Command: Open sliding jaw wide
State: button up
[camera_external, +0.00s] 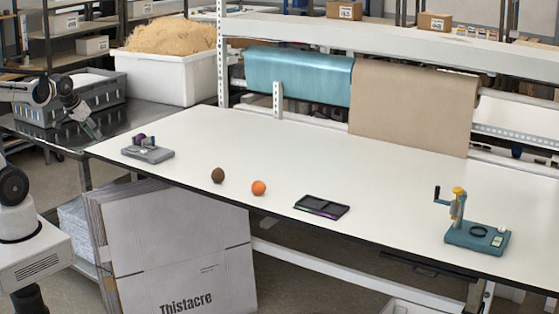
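A small grey device (150,155) with purple upright parts (141,140) sits at the left end of the white table. It looks like a small vise; which part is its sliding jaw, and how far open it is, is too small to tell. My gripper (93,131) points down and to the right at the far left, above the dark metal side surface. It is left of the grey device and apart from it. Its fingers are too small and dark to show whether they are open or shut.
On the white table (330,165) are a brown ball (217,175), an orange ball (258,188), a dark flat tray (322,206) and a teal crank press (477,237). A grey crate (60,112) and a white bin (165,80) stand behind my arm. Much of the tabletop is clear.

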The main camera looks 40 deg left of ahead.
jog(key=w+a+r+g+p, duration=0.15)
jog(key=w+r, duration=0.25)
jog(key=w, duration=0.4)
jog(key=n+g+p, duration=0.2)
jog(key=n+g, duration=0.1)
jog(key=g, duration=0.2)
send_over(153, 146)
notch_tip(153, 146, down, 4)
jog(key=f, duration=0.4)
jog(key=f+p, duration=0.1)
jog(key=f, duration=0.8)
jog(key=shift+w+a+f, duration=0.1)
jog(key=shift+w+a, duration=0.1)
jog(key=shift+w, duration=0.05)
grip_shut()
